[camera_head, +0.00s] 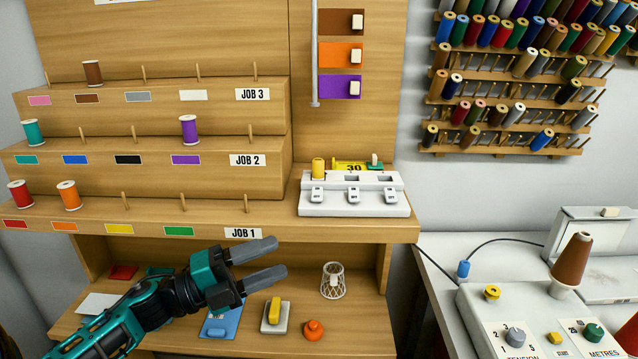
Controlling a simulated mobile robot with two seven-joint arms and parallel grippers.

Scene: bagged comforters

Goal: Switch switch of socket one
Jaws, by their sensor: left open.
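A white block (340,208) with three sockets and three small switches along its front sits at the right end of the wooden shelf. Its left switch (317,195), middle switch (353,194) and right switch (383,195) show; I cannot read numbers on them. A yellow spool or plug (318,168) stands at the block's left socket. My left gripper (278,258) is open and empty, below and left of the block, apart from it, in front of the shelf edge. My right gripper is not in view.
A wire basket (333,281), an orange knob-like item (314,330) and a yellow-topped white item (275,314) stand on the lower shelf. Stepped shelves with spools rise at left. A grey machine (530,325) stands at right. Thread racks (515,85) hang on the wall.

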